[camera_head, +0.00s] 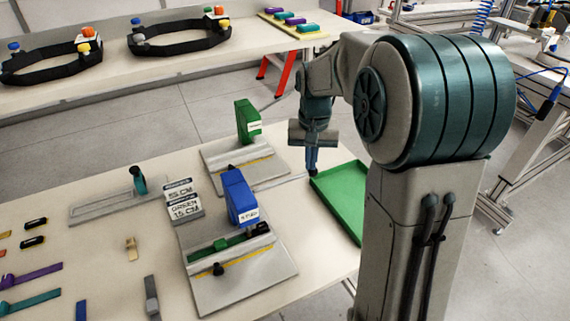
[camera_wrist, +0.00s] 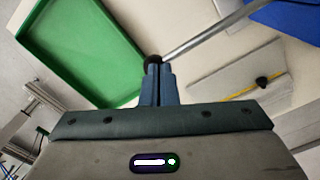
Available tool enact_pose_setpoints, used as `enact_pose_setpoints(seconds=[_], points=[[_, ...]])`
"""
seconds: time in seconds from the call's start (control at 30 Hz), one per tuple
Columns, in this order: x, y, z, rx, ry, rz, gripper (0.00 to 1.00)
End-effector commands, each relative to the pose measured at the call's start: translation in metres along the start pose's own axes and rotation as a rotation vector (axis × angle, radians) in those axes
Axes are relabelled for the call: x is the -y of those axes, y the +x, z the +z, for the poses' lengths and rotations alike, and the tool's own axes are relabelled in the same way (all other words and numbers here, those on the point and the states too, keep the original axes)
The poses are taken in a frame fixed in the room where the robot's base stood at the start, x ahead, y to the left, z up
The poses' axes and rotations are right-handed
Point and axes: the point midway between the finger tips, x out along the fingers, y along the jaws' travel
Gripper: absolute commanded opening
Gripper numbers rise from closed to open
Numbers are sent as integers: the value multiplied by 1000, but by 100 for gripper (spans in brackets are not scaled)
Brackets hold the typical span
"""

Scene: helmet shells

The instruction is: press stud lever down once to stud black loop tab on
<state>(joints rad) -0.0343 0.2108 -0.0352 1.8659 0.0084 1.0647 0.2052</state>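The blue press (camera_head: 240,196) stands on a grey base plate (camera_head: 245,290), its white label too small to read surely. A green strap (camera_head: 230,241) with dark parts lies in its fixture; I cannot tell the loop tab apart there. In the wrist view a metal lever (camera_wrist: 208,30) runs from the blue press body (camera_wrist: 290,18) to a black knob (camera_wrist: 152,60). My gripper (camera_head: 311,170) is right of the press. Its blue fingers (camera_wrist: 158,70) are together, tips at the knob; I cannot tell whether they touch it.
A green tray (camera_head: 345,195) lies right of my gripper. A green press (camera_head: 247,122) stands behind the blue one. Small black tabs (camera_head: 34,222) and coloured straps (camera_head: 30,278) lie at the left. Headbands (camera_head: 180,40) sit on the back table.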

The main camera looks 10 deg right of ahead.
Motion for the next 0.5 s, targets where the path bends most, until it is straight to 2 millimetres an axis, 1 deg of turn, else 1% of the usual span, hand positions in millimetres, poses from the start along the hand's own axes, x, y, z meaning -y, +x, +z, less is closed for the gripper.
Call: enact_pose_setpoints(seconds=[0.03, 0.5], points=[[0, -7, 0, 1, 0, 0, 0], [-1, -45, 0, 0, 1, 0, 0]])
